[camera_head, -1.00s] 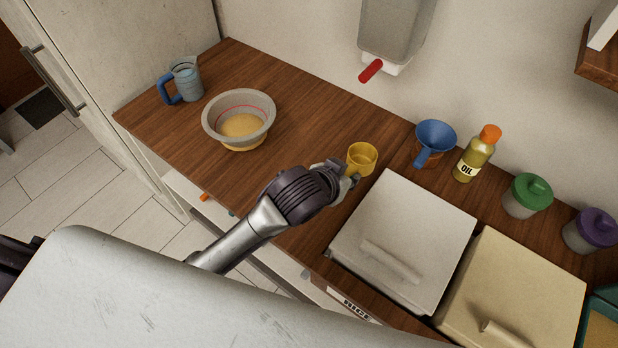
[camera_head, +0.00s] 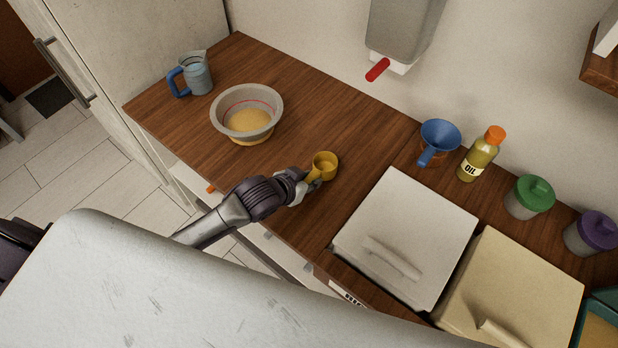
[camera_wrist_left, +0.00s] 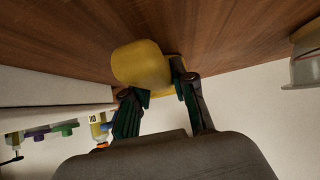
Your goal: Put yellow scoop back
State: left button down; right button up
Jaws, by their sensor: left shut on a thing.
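The yellow scoop (camera_head: 323,166) is a small cup with a short handle. My left gripper (camera_head: 303,184) is shut on the scoop's handle and holds it over the wooden counter, between the bowl and the white-lidded box. In the left wrist view the scoop (camera_wrist_left: 143,65) shows large between the fingers (camera_wrist_left: 160,92), in front of the wood. I cannot tell whether its base touches the counter. My right gripper is not in view.
A grey bowl (camera_head: 274,107) with yellowish contents and a blue-handled jug (camera_head: 196,73) stand left. A dispenser (camera_head: 405,30) hangs above.

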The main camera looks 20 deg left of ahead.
pick_arm(q)
jog(key=shift+f, duration=0.1)
jog(key=c, duration=0.9)
grip_release()
jog(key=shift+c, duration=0.2)
jog(key=shift+r, duration=0.2)
jog(key=v, duration=1.2)
jog(key=shift+f, duration=0.1)
